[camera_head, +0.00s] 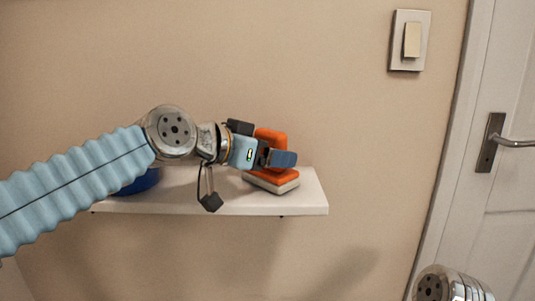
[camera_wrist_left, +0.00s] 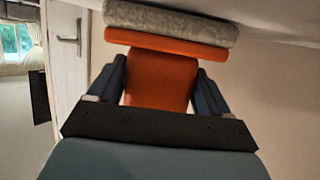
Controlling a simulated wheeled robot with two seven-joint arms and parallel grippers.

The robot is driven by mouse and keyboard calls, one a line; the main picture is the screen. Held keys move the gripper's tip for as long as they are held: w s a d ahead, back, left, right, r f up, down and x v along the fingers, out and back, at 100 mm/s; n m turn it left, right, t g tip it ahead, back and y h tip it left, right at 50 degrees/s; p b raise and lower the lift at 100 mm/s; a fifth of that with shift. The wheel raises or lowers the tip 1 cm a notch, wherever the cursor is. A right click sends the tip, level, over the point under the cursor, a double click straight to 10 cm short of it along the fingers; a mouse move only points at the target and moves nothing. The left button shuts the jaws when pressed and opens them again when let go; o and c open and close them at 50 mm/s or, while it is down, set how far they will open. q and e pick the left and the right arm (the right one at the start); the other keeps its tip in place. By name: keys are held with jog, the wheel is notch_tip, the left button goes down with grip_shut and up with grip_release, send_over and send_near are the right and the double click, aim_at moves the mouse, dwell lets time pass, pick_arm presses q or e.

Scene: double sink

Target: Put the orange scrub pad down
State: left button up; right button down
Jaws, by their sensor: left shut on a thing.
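The orange scrub pad (camera_head: 270,138) has an upright orange handle, an orange base and a pale grey layer underneath. It is at the right part of the white wall shelf (camera_head: 225,206), its grey side facing down. It looks to be on or just above the shelf; I cannot tell if it touches. My left gripper (camera_head: 284,158) is shut on the handle from the left. In the left wrist view the pad's handle (camera_wrist_left: 160,82) fills the space between the fingers of the left gripper (camera_wrist_left: 161,88). My right gripper is out of view.
A dark blue round object (camera_head: 140,183) stands at the shelf's left end, partly hidden by my left arm. The shelf's right end is bare. A light switch (camera_head: 410,41) is on the wall, and a door (camera_head: 500,190) stands at the right.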

pick_arm(q)
jog(key=shift+f, duration=0.15)
jog(key=o, duration=1)
jog(key=shift+o, duration=0.2)
jog(key=shift+r, duration=0.3)
jog(key=b+v, duration=0.1)
jog(key=v, duration=1.1)
jog(key=shift+f, duration=0.2)
jog(key=shift+s, duration=0.1)
